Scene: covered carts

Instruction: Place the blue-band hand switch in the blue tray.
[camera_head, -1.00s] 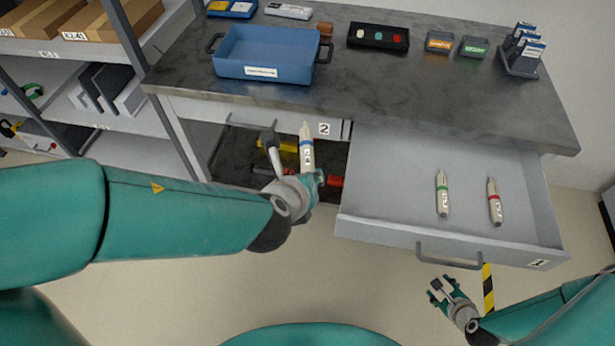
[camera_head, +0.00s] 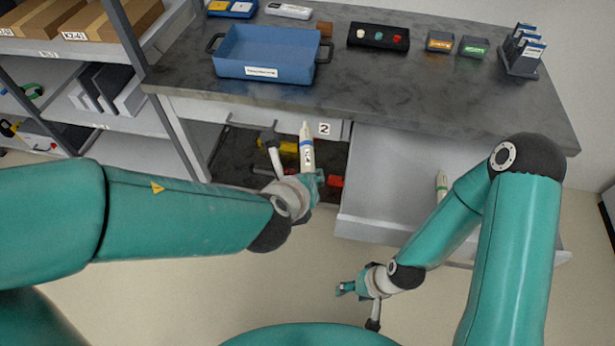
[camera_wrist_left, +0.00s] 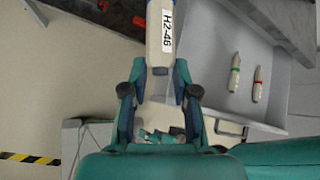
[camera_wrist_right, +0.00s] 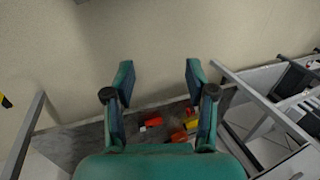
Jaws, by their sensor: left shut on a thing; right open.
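The blue-band hand switch (camera_head: 306,148) is pale with a blue band and is held upright by my left gripper (camera_head: 307,180), in front of the bench. In the left wrist view the switch (camera_wrist_left: 160,40) sits between the shut fingers and shows a label reading H2-46. The blue tray (camera_head: 265,71) stands on the bench top at the back left, above and apart from the switch. Its visible inside looks empty. My right gripper (camera_head: 350,289) is low in front of the drawer; its open, empty fingers show in the right wrist view (camera_wrist_right: 155,85).
The open drawer (camera_head: 375,215) holds a green-band switch (camera_head: 441,185); a red-band one (camera_wrist_left: 258,84) shows in the left wrist view. My right arm crosses the drawer. A black button box (camera_head: 378,36) and small bins (camera_head: 440,41) stand along the back of the bench.

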